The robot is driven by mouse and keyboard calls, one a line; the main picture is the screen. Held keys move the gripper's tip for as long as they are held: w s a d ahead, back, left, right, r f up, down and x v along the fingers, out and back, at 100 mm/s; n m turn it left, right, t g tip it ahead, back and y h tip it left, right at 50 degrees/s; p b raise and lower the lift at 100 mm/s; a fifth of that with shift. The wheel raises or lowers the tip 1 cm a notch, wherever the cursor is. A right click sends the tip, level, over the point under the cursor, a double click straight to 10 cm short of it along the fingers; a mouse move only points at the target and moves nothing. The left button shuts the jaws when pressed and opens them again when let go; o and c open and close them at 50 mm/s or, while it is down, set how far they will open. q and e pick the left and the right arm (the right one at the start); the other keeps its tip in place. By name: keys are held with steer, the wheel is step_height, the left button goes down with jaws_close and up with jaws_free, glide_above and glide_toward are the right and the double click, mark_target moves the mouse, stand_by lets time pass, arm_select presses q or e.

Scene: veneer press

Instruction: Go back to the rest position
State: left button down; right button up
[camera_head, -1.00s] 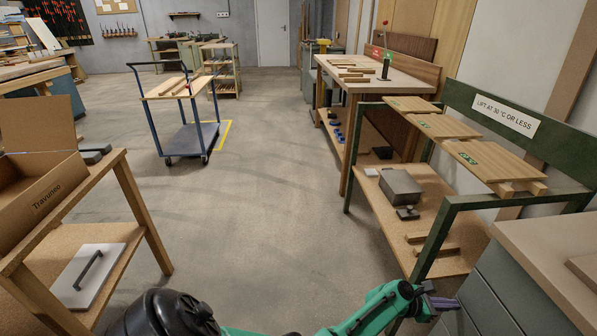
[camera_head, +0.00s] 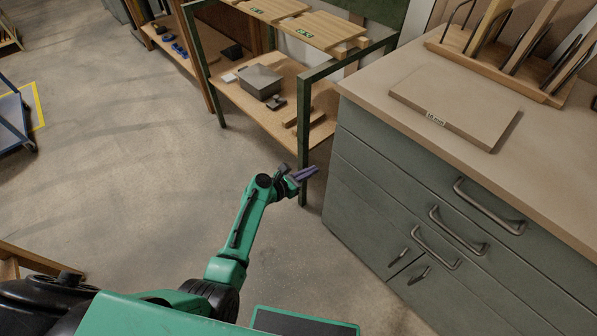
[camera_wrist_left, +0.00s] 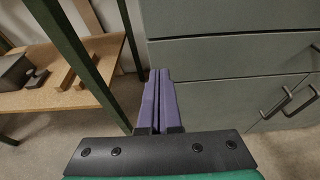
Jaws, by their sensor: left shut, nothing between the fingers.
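My left gripper (camera_head: 304,174) shows in the head view at the end of my green arm, in front of the gap between the green-framed rack and the grey drawer cabinet. Its purple fingers are shut together with nothing between them. In the left wrist view the closed fingers (camera_wrist_left: 157,100) point away toward the cabinet's left edge. The gripper appears to hold nothing, and I cannot tell the exact gap to the rack post or cabinet. My right gripper does not show in either view.
The grey drawer cabinet (camera_head: 380,185) stands on the right, with a flat board (camera_head: 455,103) and an upright rack (camera_head: 500,72) on top. The green-framed rack (camera_head: 304,130) holds wooden boards (camera_head: 318,28) and a grey box (camera_head: 260,82). Open floor (camera_head: 130,160) lies to the left.

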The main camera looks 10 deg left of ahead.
arm_select(q)
steer(key=v, duration=0.4)
steer(key=shift+s+a+p, duration=0.1)
steer(key=shift+p, duration=0.2)
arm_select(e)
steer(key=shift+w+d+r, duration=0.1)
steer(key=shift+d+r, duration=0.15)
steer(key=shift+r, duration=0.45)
arm_select(q)
steer(key=shift+f, duration=0.1)
